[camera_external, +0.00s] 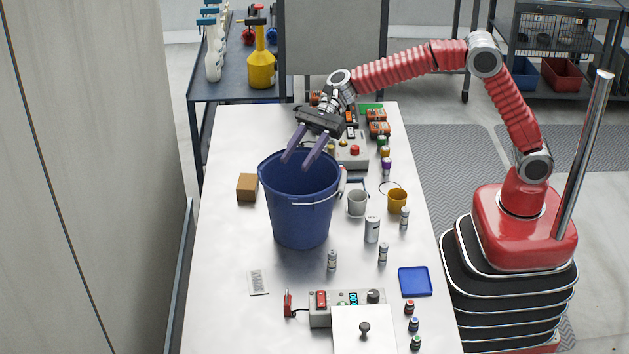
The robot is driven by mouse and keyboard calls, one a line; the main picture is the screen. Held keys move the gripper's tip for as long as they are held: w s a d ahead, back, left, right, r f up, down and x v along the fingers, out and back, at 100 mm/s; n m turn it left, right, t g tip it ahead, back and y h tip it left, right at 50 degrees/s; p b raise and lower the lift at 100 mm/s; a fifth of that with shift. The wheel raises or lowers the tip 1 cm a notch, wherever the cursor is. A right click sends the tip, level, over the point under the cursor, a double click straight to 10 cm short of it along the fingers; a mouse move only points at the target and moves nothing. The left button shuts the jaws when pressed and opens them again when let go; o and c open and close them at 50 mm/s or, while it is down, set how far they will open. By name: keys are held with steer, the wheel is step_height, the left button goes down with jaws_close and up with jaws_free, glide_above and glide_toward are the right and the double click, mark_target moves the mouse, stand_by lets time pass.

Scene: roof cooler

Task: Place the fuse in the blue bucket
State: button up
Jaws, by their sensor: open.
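The blue bucket (300,215) stands upright on the table, left of centre, with its wire handle hanging down the front. My gripper (296,163) is above the bucket's mouth, open, its two purple fingers pointing down toward the opening. I see nothing between the fingers. I cannot pick out the fuse for certain. Several small silver cylinders with labels stand on the table, among them one in front of the bucket (332,260) and one to its right (383,253). The inside of the bucket is mostly dark, so I cannot tell whether anything lies in it.
A cardboard box (247,187) is left of the bucket. A white cup (357,203), a yellow cup (397,200) and a larger silver can (372,230) stand to the right. A control box (345,302) and a blue tray (415,281) are nearer. The table's left front is mostly clear.

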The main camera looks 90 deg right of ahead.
step_height(320, 180, up, 5)
steer(key=shift+r, duration=0.1)
stand_by(0.3)
stand_by(0.4)
steer(key=s+d+f+n+g+h, duration=0.15)
steer(key=s+n+h, duration=0.35)
steer(key=s+n, duration=1.35)
steer(key=s+d+f+n+h, duration=0.2)
steer(key=s+d, duration=0.1)
steer(key=s, duration=0.5)
steer(key=s+d+f+n+h, duration=0.2)
steer(key=s+d+f, duration=0.1)
steer(key=s, duration=0.6)
steer(key=s+d+f+n+h, duration=0.2)
steer(key=s+d, duration=0.2)
steer(key=s, duration=0.4)
steer(key=shift+s+f, duration=0.4)
